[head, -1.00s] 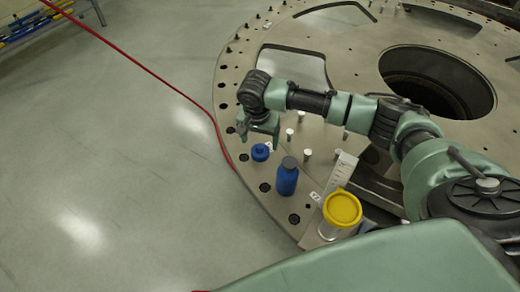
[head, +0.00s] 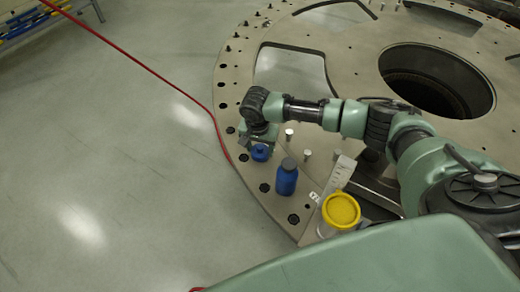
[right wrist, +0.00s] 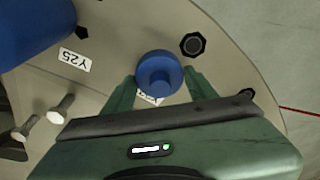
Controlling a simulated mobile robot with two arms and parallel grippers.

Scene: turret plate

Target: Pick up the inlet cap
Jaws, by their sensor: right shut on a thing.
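The inlet cap appears to be the small round blue piece (head: 260,153) near the plate's rim in the head view. In the right wrist view the blue cap (right wrist: 158,70) sits between the two green fingers. My right gripper (head: 258,146) reaches down to it from behind, and its fingers (right wrist: 160,82) are shut on the cap's sides. The cap looks to be at or just above the plate; I cannot tell which. My left gripper is not in view.
A yellow-rimmed jar (head: 341,210) stands nearer the front. The turret plate (head: 300,215) has bolts and holes. A red cable (head: 130,57) crosses the floor.

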